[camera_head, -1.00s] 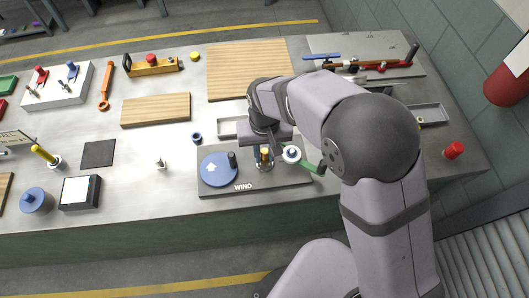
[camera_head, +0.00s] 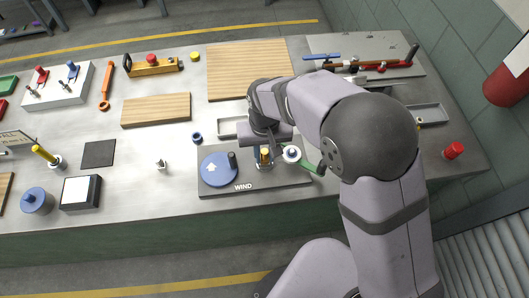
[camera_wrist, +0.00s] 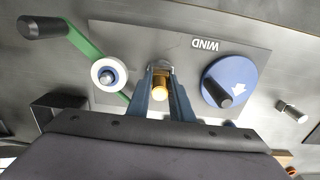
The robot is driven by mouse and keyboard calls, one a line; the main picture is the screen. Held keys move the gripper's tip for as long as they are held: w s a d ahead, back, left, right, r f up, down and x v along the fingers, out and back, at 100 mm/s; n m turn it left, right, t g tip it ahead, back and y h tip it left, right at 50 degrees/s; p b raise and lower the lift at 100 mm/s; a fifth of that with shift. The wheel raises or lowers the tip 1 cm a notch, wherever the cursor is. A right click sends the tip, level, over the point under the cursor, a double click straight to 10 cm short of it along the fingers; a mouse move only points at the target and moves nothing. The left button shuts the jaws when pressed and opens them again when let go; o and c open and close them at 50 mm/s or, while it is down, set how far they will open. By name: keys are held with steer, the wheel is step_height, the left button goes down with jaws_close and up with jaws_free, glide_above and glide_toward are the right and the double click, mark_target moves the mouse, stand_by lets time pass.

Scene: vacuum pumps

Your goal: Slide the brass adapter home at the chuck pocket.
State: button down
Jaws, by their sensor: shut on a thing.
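My gripper (camera_wrist: 161,85) is shut on the brass adapter (camera_wrist: 160,88), which shows gold between the two blue-grey fingers in the wrist view. In the head view the brass adapter (camera_head: 265,154) shows as a small gold piece below my wrist, over the dark plate marked WIND (camera_head: 244,187). A grey round end shows just beyond the fingertips in the wrist view; I cannot tell whether it is the chuck pocket or how deep the adapter sits in it.
On the plate, a blue disc (camera_head: 217,169) with a white arrow and black knob is left of my gripper. A white roller (camera_head: 291,154) with a green crank arm (camera_head: 308,166) stands close on the right. A small metal peg (camera_head: 160,163) stands farther left.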

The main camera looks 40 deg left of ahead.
steer(key=shift+f+b, duration=0.3)
steer(key=shift+f, duration=0.25)
steer(key=c, duration=1.5)
jaws_free()
steer(key=shift+s+d, duration=0.1)
steer(key=shift+f, duration=0.1)
steer(key=shift+d, duration=0.1)
steer(key=shift+r, duration=0.3)
steer(key=r, duration=0.2)
steer(key=r+b, duration=0.1)
steer(key=r, duration=0.2)
steer(key=r+b, duration=0.1)
steer(key=r, duration=0.1)
steer(key=shift+a+r, duration=0.2)
steer(key=shift+a, duration=0.1)
